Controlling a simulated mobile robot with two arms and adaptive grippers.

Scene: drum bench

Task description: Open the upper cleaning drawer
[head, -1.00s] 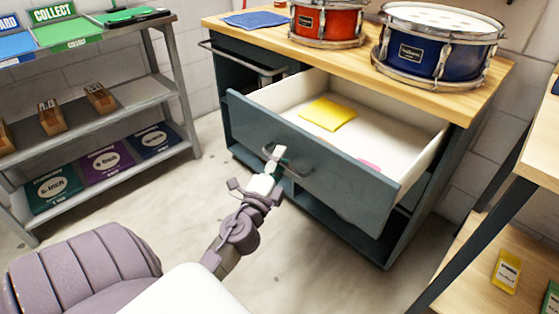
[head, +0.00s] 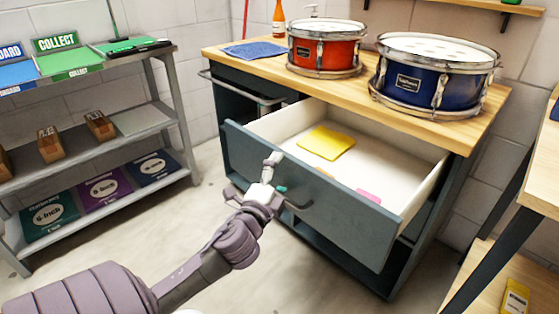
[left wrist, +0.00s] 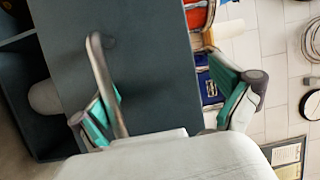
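The upper drawer (head: 310,192) of the dark blue-grey bench stands well open, its white inside showing. A yellow pad (head: 326,142) and a pink item (head: 368,196) lie in it. Its metal bar handle (head: 297,205) is on the front face, partly hidden by my left gripper (head: 258,180) in the head view. In the left wrist view, the gripper's teal-lined fingers (left wrist: 168,108) are spread wide. The handle bar (left wrist: 104,85) shows close beside the left finger; I cannot tell whether they touch. My right gripper is not in view.
A red drum (head: 325,50) and a blue drum (head: 435,75) stand on the wooden benchtop (head: 352,88), with a blue cloth (head: 253,48). A grey shelf rack (head: 160,118) stands at left, a wooden table (head: 538,185) at right. Floor is clear before the bench.

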